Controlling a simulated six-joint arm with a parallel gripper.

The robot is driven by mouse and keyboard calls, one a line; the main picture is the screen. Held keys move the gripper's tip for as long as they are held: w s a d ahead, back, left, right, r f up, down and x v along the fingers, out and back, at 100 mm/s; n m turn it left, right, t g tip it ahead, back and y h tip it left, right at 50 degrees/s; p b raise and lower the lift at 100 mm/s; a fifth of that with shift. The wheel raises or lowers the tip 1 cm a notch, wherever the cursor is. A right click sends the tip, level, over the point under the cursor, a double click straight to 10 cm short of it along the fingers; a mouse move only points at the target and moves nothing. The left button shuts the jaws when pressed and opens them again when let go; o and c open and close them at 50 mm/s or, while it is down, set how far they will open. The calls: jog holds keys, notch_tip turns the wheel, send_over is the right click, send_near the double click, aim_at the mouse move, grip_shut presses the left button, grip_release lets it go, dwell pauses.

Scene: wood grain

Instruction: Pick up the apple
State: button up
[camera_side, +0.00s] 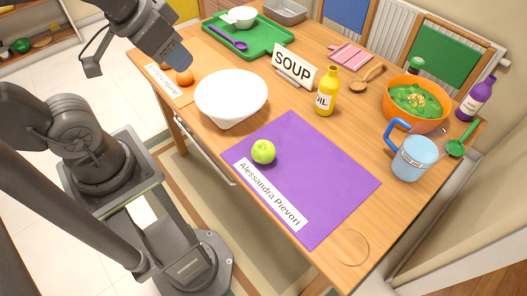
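A green apple (263,152) sits on the purple placemat (315,165), near its left edge, just above a white name label. Nothing covers it. My gripper (181,60) is at the upper left, above the table's left end and well away from the apple. It is close to an orange (184,77) in this view. Its fingers are too small and dark to tell whether they are open or shut.
A white bowl (230,95) stands between my gripper and the apple. A SOUP sign (295,66), a yellow oil bottle (327,92), an orange soup bowl (415,103) and a blue mug (412,158) stand farther right. The placemat's middle is clear.

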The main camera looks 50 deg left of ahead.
jog(key=o, duration=1.2)
jog(key=shift+o, duration=0.2)
jog(key=m+g+y, duration=0.4)
jog(key=m, duration=1.9)
send_over(265, 150)
jog(key=s+d, duration=0.2)
jog(key=d, duration=0.2)
notch_tip(265, 150, down, 21)
jog(key=x, duration=0.7)
jog(key=shift+w+a+f, duration=0.1)
jog(key=shift+a+f, duration=0.05)
jog(key=shift+f, duration=0.05)
jog(key=shift+w+x, duration=0.1)
jog(key=shift+x, duration=1.35)
jog(key=shift+w+x, duration=0.15)
jog(key=shift+x, duration=1.3)
